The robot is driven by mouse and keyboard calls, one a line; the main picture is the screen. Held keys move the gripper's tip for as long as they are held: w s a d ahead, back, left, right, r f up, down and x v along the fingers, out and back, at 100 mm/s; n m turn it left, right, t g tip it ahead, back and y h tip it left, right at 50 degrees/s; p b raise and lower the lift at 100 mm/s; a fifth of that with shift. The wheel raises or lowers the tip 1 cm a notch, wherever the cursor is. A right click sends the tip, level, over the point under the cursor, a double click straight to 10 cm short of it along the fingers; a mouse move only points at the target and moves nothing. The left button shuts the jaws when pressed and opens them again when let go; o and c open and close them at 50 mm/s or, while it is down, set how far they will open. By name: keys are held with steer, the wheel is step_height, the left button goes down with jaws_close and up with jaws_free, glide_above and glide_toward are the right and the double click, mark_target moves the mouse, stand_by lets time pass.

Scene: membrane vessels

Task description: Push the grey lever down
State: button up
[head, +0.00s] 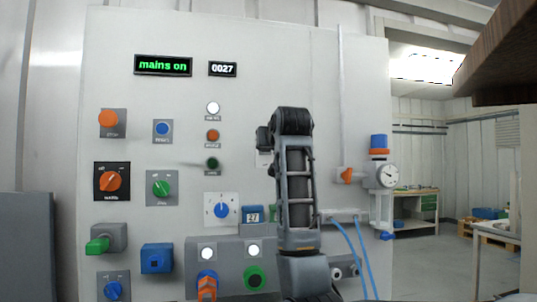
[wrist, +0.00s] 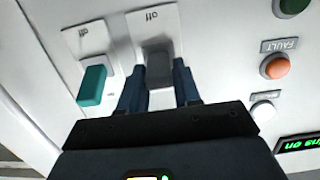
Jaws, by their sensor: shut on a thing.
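The grey lever (wrist: 159,70) shows in the wrist view, on a pale plate (wrist: 150,24) marked "off". It stands out from the plate at the end away from the "off" mark, as the green lever beside it does. My gripper (wrist: 159,86) is shut on the grey lever, with one dark finger on each side of it. In the head view my arm covers the grey lever and the fingers.
A green lever (wrist: 93,85) on its own plate is close to the left finger. An orange lamp (wrist: 275,67) and a white lamp (wrist: 264,112) are to the right. The head view shows knobs, a gauge (head: 388,174) and blue hoses (head: 361,252) around my arm.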

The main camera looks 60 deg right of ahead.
step_height(320, 180, down, 3)
steer(key=t+h+b, duration=0.4)
steer(key=h+b, duration=0.1)
steer(key=b, duration=0.4)
steer(key=shift+f+b, duration=0.15)
steer(key=shift+b, duration=0.2)
steer(key=shift+t, duration=0.3)
steer(key=o, duration=1)
steer(key=shift+c, duration=0.2)
steer(key=b, duration=0.1)
glide_toward(267, 151)
steer(key=shift+s+a+f, duration=0.15)
steer(key=shift+a+f, duration=0.2)
steer(key=shift+f, duration=0.05)
